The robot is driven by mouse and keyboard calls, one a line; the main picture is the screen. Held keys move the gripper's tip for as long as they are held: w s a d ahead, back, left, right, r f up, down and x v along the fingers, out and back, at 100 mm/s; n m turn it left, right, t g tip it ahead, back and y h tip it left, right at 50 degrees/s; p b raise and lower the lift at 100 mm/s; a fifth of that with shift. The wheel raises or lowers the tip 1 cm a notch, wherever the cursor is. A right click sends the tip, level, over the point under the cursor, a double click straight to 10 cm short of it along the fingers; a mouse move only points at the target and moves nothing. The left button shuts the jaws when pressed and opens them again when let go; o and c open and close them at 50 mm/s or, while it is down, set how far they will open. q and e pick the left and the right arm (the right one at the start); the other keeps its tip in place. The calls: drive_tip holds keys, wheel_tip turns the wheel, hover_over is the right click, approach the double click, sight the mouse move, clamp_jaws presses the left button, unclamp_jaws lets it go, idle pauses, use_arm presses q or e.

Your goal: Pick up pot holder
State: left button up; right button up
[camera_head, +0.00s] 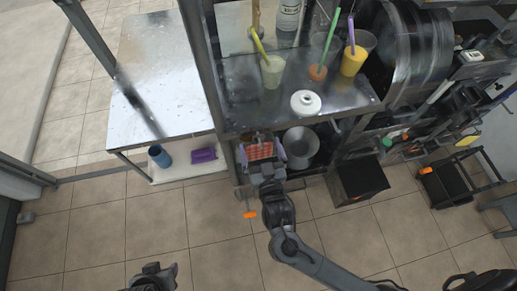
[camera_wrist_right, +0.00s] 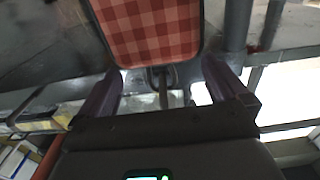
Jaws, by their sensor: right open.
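The pot holder (camera_head: 260,152) is a red checked pad, seen just below the front edge of the metal counter. In the right wrist view it (camera_wrist_right: 150,28) fills the top middle, with a dark rim. My right gripper (camera_head: 262,147) is open, its two purple-grey fingers on either side of the pot holder in the head view. In the right wrist view the gripper (camera_wrist_right: 162,72) has its fingers spread, with the pad ahead of them; I cannot tell whether they touch it. A dark arm part shows at the bottom left of the head view; no left fingers can be made out.
The metal counter (camera_head: 232,112) above holds cups with straws and a white round lid (camera_head: 305,103). A metal pot (camera_head: 300,146) stands close right of the gripper, a black box (camera_head: 360,180) beyond it. A blue cup (camera_head: 159,156) and purple item (camera_head: 203,155) are left.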

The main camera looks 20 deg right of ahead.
drive_tip(key=shift+w+d+f, duration=0.1)
drive_tip(key=shift+w+d, duration=0.05)
drive_tip(key=shift+w, duration=0.55)
drive_tip(key=c, duration=0.6)
drive_tip(key=shift+c, duration=0.2)
